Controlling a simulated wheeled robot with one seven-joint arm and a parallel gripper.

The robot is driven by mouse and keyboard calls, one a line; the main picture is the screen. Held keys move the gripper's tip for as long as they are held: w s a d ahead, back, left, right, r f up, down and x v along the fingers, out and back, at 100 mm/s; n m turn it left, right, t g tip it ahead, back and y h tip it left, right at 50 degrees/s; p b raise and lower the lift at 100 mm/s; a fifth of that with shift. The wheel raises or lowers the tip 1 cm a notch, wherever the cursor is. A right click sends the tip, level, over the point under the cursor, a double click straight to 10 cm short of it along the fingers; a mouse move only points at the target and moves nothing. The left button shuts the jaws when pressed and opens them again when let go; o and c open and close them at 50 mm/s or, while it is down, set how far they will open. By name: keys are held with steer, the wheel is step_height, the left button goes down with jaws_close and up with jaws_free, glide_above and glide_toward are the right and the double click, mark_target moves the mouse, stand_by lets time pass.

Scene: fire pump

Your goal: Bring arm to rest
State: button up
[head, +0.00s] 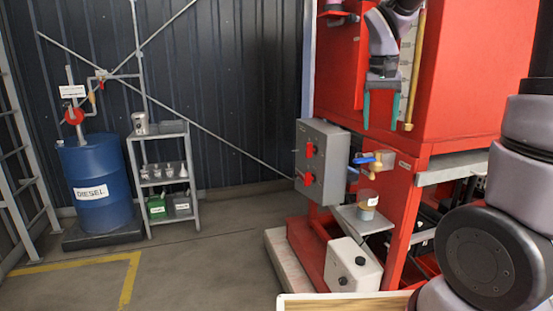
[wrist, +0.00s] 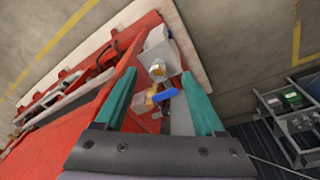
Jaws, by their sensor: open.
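My gripper (head: 381,108) hangs fingers-down in front of the tall red machine (head: 455,75), at upper right in the head view. Its two teal fingers are apart with nothing between them. In the wrist view my gripper (wrist: 160,105) also shows open, and the valve with the blue handle (wrist: 165,95) is seen beyond the gap between the fingers. My arm's links show at the right edge of the head view.
A grey box with red switches (head: 320,163) and a blue-handled valve (head: 366,159) are below my gripper. A jar (head: 367,205) stands on a small shelf. A blue diesel drum (head: 97,185) and a grey rack (head: 163,180) stand left. The middle floor is clear.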

steer(key=s+a+r+t+y, duration=0.1)
steer(key=s+r+t, duration=0.2)
steer(key=s, duration=0.4)
steer(key=s+r+t+y, duration=0.2)
steer(key=s+r+t, duration=0.1)
steer(key=s, duration=0.5)
steer(key=shift+s+a+r+m, duration=0.25)
steer(key=shift+a+m, duration=0.05)
steer(key=shift+a, duration=0.05)
